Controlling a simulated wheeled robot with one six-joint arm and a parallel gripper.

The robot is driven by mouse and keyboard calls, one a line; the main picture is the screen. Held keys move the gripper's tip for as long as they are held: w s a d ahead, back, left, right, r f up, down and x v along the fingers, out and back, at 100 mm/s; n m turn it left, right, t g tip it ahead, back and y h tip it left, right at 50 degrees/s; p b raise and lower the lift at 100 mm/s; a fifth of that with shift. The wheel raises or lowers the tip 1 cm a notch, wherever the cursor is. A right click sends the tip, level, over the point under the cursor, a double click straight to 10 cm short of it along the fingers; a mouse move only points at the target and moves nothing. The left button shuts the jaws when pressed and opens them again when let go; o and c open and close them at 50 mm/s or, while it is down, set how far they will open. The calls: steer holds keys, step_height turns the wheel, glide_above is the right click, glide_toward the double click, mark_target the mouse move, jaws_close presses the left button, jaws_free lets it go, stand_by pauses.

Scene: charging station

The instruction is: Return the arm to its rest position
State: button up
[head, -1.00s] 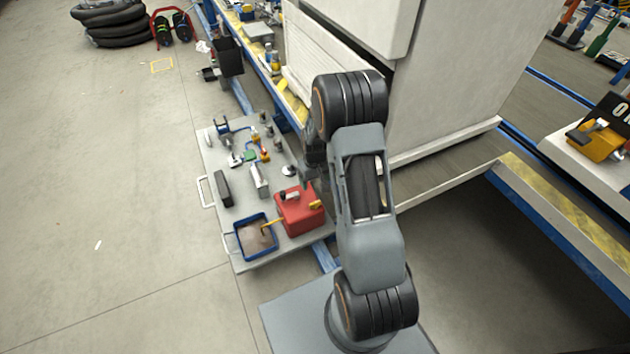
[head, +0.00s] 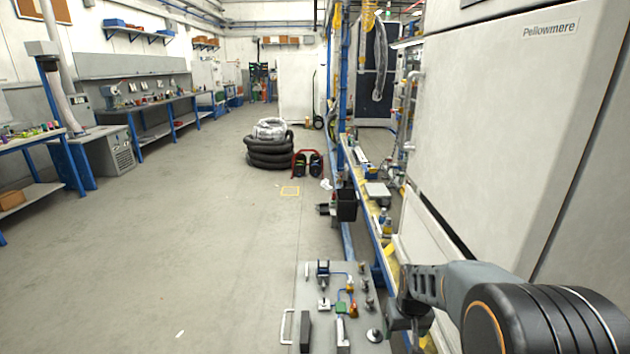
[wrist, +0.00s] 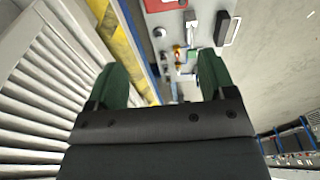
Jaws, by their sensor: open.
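My gripper (wrist: 158,80) shows in the wrist view with its two green fingers spread wide apart and nothing between them. In the head view my gripper (head: 408,318) hangs at the lower right, over the right edge of the grey work board. My arm's dark joint fills the lower right corner and hides part of what lies behind it. The louvred white panel (wrist: 45,85) is close on the left of my gripper in the wrist view.
The grey board (head: 300,285) with several small fittings lies below. A large white cabinet (head: 510,130) stands right, beside a blue and yellow rail (head: 375,225). Black hoses (head: 270,155) are stacked farther off. The floor (head: 180,230) on the left is clear.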

steer(key=s+a+r+p, duration=0.1)
steer(key=s+r+p, duration=0.3)
steer(key=r, duration=0.5)
steer(key=s+a+r+t+p, duration=0.1)
steer(key=s+a+r+p, duration=0.1)
steer(key=s+r+p, duration=0.3)
steer(key=s+a+r+t+p, duration=0.1)
steer(key=s+r+p, duration=0.3)
steer(key=r, duration=1)
steer(key=shift+s+a+p, duration=0.4)
steer(key=shift+a+p, duration=0.3)
steer(key=shift+p, duration=0.3)
